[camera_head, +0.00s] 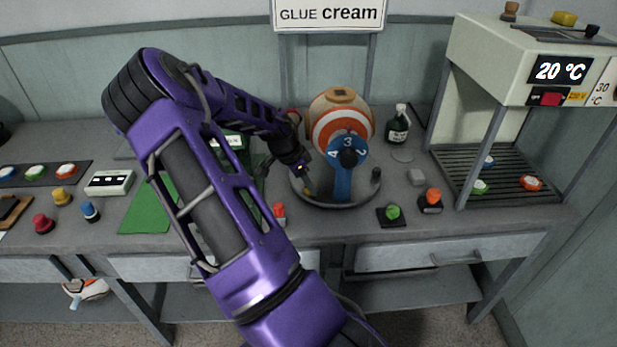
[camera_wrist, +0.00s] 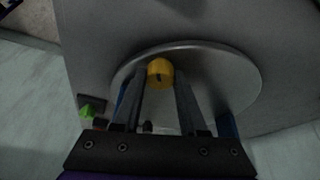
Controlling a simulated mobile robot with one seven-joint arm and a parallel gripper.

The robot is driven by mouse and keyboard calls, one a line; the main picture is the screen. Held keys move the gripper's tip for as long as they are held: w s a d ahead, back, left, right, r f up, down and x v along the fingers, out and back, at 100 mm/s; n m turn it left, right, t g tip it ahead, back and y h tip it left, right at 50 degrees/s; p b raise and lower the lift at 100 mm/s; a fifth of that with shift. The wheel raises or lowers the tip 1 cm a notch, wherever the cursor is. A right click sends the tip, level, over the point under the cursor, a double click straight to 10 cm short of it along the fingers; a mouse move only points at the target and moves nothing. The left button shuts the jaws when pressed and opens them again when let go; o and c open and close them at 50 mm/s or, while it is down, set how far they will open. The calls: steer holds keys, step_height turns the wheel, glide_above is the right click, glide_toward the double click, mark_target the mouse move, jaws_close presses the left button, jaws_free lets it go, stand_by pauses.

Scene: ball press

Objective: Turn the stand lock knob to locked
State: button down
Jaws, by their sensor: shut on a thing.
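The stand (camera_head: 335,202) is a round grey base on the bench. It carries a blue upright (camera_head: 341,183) with a numbered dial and an orange-and-white ball (camera_head: 328,108). My gripper (camera_head: 307,187) reaches down at the left side of the stand. In the wrist view, a round yellow knob (camera_wrist: 160,72) with a small dark mark sits at the base's edge, between the fingertips of my gripper (camera_wrist: 161,82). The gripper is shut on this knob. Whether the knob's setting is locked cannot be read. The arm and fingers hide part of the stand's left side.
A dark green bottle (camera_head: 397,128) stands right of the stand. A green button (camera_head: 393,212) and an orange button (camera_head: 433,197) sit at front right. A heater cabinet (camera_head: 530,68) stands at far right. A green mat (camera_head: 148,205) lies left of my arm.

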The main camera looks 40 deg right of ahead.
steer(key=m+g+p, duration=0.1)
steer(key=m, duration=0.2)
steer(key=shift+d+y, duration=0.1)
steer(key=shift+y, duration=0.2)
steer(key=shift+w+m+g+y, duration=0.1)
steer(key=shift+m+g+y, duration=0.35)
steer(key=shift+m, duration=1.05)
steer(key=shift+c, duration=2.3)
jaws_free()
